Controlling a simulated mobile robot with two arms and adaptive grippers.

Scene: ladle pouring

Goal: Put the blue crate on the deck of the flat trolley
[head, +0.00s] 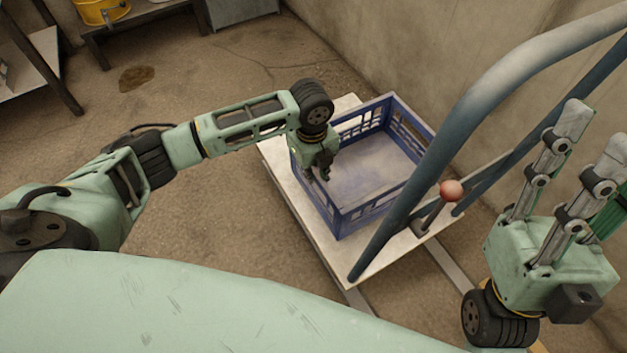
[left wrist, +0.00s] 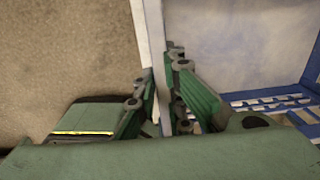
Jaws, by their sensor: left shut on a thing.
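The blue crate (head: 366,216) is over the pale deck of the flat trolley (head: 278,166) and looks level and empty. Its underside seems to rest on the deck, though a small gap would be hard to see. My left gripper (head: 320,174) is shut on the crate's left wall. In the left wrist view my left gripper's fingers (left wrist: 160,100) are on either side of that wall, and the crate's inside and slotted side (left wrist: 285,88) show to the right. My right gripper (head: 594,130) is empty, its fingers raised and apart, on the right of the head view.
The trolley's blue-grey tubular handle (head: 455,125) rises between the crate and my right gripper. A lever with a reddish knob (head: 452,190) stands beside it. A concrete wall (head: 370,35) runs behind.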

